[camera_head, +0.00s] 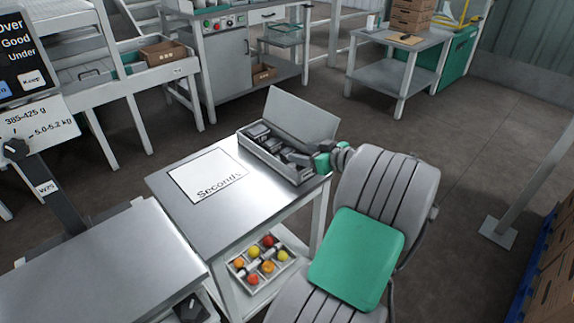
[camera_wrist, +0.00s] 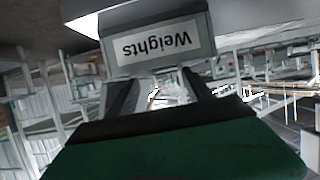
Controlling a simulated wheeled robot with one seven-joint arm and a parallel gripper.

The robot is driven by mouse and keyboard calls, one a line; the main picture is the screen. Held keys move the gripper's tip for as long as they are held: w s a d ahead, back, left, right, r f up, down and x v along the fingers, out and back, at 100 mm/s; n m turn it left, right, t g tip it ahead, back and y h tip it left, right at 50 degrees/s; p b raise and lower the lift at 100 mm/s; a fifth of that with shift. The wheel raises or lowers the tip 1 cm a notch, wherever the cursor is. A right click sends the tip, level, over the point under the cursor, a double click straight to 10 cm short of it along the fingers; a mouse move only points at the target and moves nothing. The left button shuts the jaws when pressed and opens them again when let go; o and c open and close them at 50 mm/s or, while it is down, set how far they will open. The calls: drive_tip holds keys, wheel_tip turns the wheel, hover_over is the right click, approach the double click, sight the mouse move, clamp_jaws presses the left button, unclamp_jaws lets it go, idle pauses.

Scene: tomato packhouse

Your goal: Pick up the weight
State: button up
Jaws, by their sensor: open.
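A grey box (camera_head: 272,165) with its lid (camera_head: 303,115) raised stands at the back right of the steel table. Several dark grey weights (camera_head: 257,131) lie inside it; single weights are hard to tell apart. In the wrist view the box (camera_wrist: 204,38) shows a "Weights" label (camera_wrist: 155,48), upside down. My gripper (camera_head: 297,156) is at the right end of the box, its dark fingers partly blending with the contents. In the wrist view my gripper (camera_wrist: 158,92) has its two fingers apart, with nothing seen between them. Whether a finger touches a weight cannot be told.
A white "Seconds" sheet (camera_head: 208,175) lies on the steel table (camera_head: 235,215) left of the box. A tray (camera_head: 238,271) of tomatoes sits on the shelf below. A scale display (camera_head: 22,60) stands at left. A post (camera_head: 530,175) rises at right, with open floor before it.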

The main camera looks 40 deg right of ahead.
sight(288, 151)
drive_tip(key=x, duration=0.4)
drive_tip(key=a+b+x, duration=0.1)
drive_tip(key=x, duration=0.2)
clamp_jaws()
idle(0.4)
